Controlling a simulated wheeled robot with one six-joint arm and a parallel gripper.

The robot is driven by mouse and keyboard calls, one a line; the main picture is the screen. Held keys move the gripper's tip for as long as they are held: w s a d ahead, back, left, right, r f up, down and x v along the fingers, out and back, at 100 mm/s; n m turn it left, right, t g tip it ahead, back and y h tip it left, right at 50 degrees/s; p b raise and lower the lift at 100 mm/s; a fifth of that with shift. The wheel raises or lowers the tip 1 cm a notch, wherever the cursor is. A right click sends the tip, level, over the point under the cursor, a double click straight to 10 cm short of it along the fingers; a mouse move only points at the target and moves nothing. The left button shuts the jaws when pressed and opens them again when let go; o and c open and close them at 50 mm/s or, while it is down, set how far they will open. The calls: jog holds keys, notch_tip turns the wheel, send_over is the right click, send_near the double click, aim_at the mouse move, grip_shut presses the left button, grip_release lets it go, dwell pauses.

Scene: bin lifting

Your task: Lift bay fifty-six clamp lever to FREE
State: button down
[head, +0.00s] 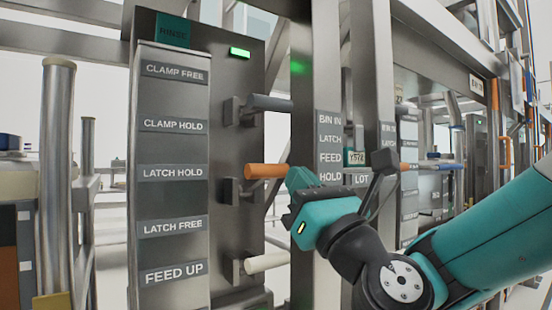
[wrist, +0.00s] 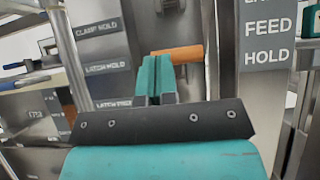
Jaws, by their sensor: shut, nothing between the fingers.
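A dark grey lever (head: 270,103) sticks out from the panel (head: 255,150), between the heights of the CLAMP FREE label (head: 174,72) and the CLAMP HOLD label (head: 174,125). Below it is an orange lever (head: 265,171), about level with the LATCH HOLD label (head: 174,173). A white lever (head: 266,262) is lowest, near FEED UP. My gripper (head: 297,180) is shut and empty, its tips at the orange lever's end, below the grey one. In the wrist view the shut fingers (wrist: 153,75) overlap the orange lever (wrist: 178,53); I cannot tell whether they touch it.
A steel post (head: 328,100) with BIN IN, LATCH, FEED and HOLD labels stands right behind my gripper. A teal RINSE sign (head: 173,30) and a lit green lamp (head: 240,52) are above the levers. No bay number fifty-six is readable. More frames and bays stretch away right.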

jog(key=w+a+r+p, duration=0.4)
jog(key=w+r+p, duration=0.3)
jog(key=r+p, duration=0.3)
jog(key=shift+a+p, duration=0.35)
jog(key=shift+p, duration=1.75)
